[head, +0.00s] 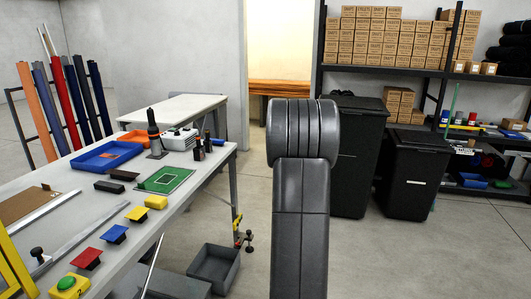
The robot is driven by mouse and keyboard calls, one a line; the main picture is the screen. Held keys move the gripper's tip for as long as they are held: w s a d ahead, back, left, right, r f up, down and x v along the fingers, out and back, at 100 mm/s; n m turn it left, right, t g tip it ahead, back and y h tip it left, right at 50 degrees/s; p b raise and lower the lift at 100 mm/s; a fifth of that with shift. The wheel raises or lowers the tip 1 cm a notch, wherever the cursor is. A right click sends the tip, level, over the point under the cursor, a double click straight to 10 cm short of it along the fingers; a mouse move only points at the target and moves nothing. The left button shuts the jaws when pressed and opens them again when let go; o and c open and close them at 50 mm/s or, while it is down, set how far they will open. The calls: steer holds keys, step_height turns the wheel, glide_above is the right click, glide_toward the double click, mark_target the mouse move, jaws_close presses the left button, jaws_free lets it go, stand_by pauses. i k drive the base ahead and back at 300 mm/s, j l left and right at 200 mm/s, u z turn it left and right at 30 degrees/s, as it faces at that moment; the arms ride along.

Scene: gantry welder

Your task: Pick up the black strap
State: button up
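I cannot make out for certain which item is the black strap. Two small, flat dark pieces lie on the white table in front of the blue tray: a black piece (109,186) and a dark brownish piece (124,174) just behind it. Both look block-like, and their material is too small to tell. A part of my own arm stands upright in the middle of the view, to the right of the table and apart from these pieces. My gripper does not show.
The white table (75,225) holds a blue tray (106,157), a green board (166,180), a yellow block (156,202) and coloured pieces. A grey bin (213,268) is on the floor beside it. Black bins (411,175) and shelves stand at right. Floor is free at lower right.

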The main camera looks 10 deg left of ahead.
mark_target(112, 171)
steer(key=i+u, duration=0.2)
steer(key=i, duration=0.3)
steer(key=i+l+u, duration=0.1)
steer(key=i+u, duration=0.15)
steer(key=i, duration=0.2)
steer(key=i+l+u, duration=0.2)
steer(key=i, duration=0.25)
steer(key=i+u, duration=0.2)
steer(key=u, duration=0.25)
steer(key=i+u, duration=0.2)
steer(key=u, duration=0.25)
steer(key=i+l+u, duration=0.1)
steer(key=u, duration=0.4)
steer(key=i+l+u, duration=0.15)
steer(key=u, duration=0.3)
steer(key=i+l+u, duration=0.2)
steer(key=u, duration=0.2)
steer(key=i+l+u, duration=0.4)
steer(key=k+j, duration=0.05)
